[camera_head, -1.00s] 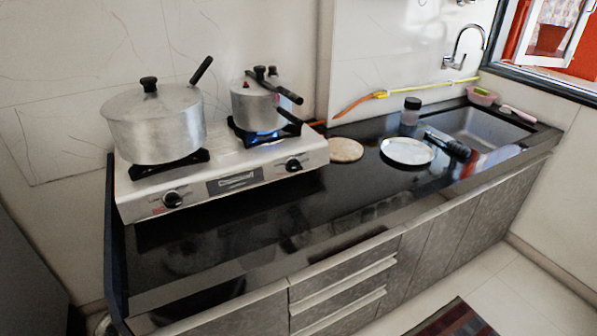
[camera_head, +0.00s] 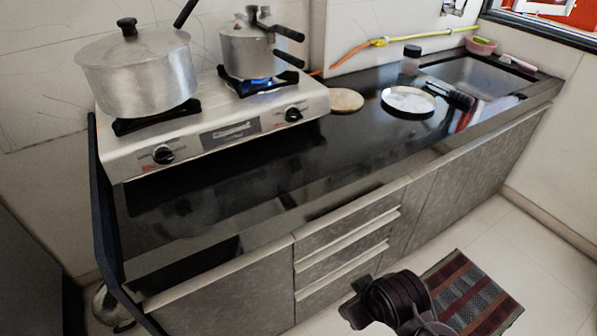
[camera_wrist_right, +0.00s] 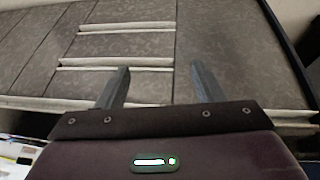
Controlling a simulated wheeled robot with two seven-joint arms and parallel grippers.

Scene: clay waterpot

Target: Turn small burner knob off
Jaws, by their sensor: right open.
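The steel two-burner stove (camera_head: 230,130) stands on the black counter in the head view. Its right knob (camera_head: 293,114) is black and sits on the front panel below the right burner, where a blue flame (camera_head: 262,86) burns under a small pressure cooker (camera_head: 248,52). The left knob (camera_head: 163,155) is below a large lidded pot (camera_head: 138,75). Part of my right arm shows low at the bottom of the head view, away from the stove. My right gripper (camera_wrist_right: 160,80) is open and empty in its wrist view, facing cabinet fronts. My left gripper is not in view.
Drawers (camera_head: 345,245) and cabinet doors run below the counter edge. A wooden disc (camera_head: 345,100), a steel plate (camera_head: 408,100) and a jar (camera_head: 411,62) are right of the stove, before the sink. The counter front is clear. A striped mat (camera_head: 470,295) lies on the floor.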

